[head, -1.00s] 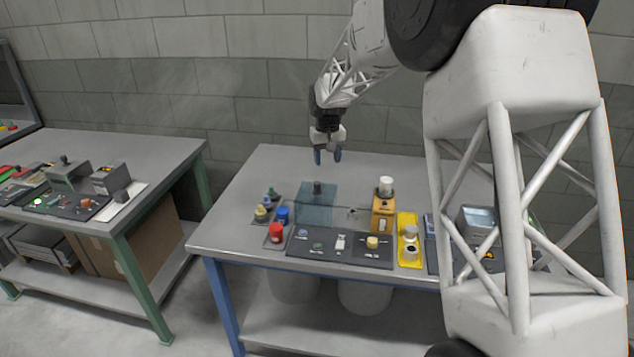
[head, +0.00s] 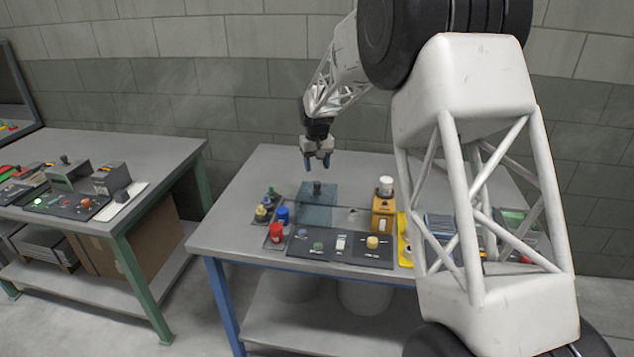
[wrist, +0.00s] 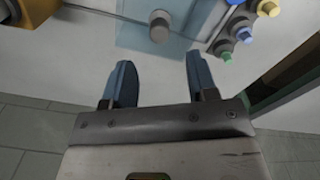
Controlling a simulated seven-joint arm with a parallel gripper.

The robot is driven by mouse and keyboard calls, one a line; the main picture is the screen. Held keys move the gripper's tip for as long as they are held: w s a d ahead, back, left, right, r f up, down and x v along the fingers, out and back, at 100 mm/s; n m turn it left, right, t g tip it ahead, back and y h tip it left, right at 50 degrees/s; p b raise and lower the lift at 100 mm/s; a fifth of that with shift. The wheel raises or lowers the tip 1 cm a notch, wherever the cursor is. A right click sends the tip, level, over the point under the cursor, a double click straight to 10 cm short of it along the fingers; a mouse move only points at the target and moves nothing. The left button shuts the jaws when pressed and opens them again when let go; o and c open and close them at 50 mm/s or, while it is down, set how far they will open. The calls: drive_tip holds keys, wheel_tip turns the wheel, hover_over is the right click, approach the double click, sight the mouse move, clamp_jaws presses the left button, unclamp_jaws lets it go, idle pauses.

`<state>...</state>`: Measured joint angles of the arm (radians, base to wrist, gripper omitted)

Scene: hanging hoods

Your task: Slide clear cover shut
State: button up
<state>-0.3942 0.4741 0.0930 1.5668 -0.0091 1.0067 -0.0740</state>
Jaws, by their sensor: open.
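A dark round knob (head: 317,187) stands up from the cover. The cover also shows in the wrist view (wrist: 134,36), with its knob (wrist: 159,27) beyond my fingertips. My gripper (head: 318,163) is open and empty, with two blue fingers pointing down. It hangs above the table, behind the knob and apart from it. In the wrist view my gripper (wrist: 158,78) has a wide gap between its fingers.
Red and blue cylinders (head: 279,224) and several small knobs (head: 266,205) stand left of the cover. An orange box with a white top (head: 384,207) stands to the right. The grey table (head: 262,168) is bare behind the cover. Another bench (head: 150,150) stands at left.

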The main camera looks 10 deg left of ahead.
sight(317, 182)
drive_tip(key=shift+f, duration=3.4)
clamp_jaws()
